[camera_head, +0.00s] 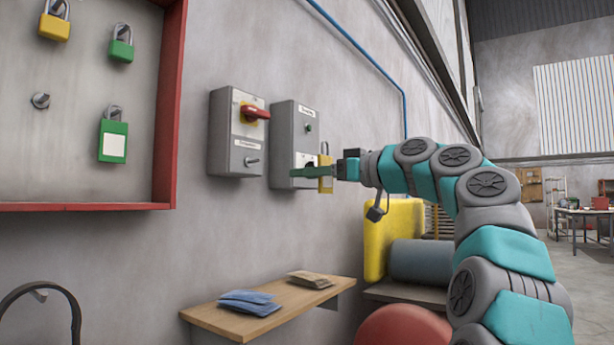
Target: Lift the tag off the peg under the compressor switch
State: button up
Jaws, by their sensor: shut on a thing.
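My gripper (334,171) reaches in from the right at the lower part of the right-hand grey switch box (287,125). A yellow padlock-shaped tag (326,184) is upright at its jaws, and the gripper is shut on it. A flat green piece (308,172) runs level across the tag and the box face; I cannot tell whether it is a finger or a separate thing. The peg behind is hidden, so I cannot tell whether the tag still hangs on it. The box labels are too small to read.
The left switch box (225,135) has a red handle (256,112) and a bare peg (252,161). A red-framed board (172,100) at left holds yellow and green padlocks. Below, a wooden shelf (232,319) carries blue and brown packets. A yellow object (385,240) stands below my arm.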

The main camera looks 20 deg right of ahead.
jog(key=v, duration=0.8)
jog(key=shift+s+d+b, duration=0.25)
jog(key=shift+s+b, duration=0.05)
jog(key=shift+b, duration=0.15)
dwell(0.8)
dwell(0.5)
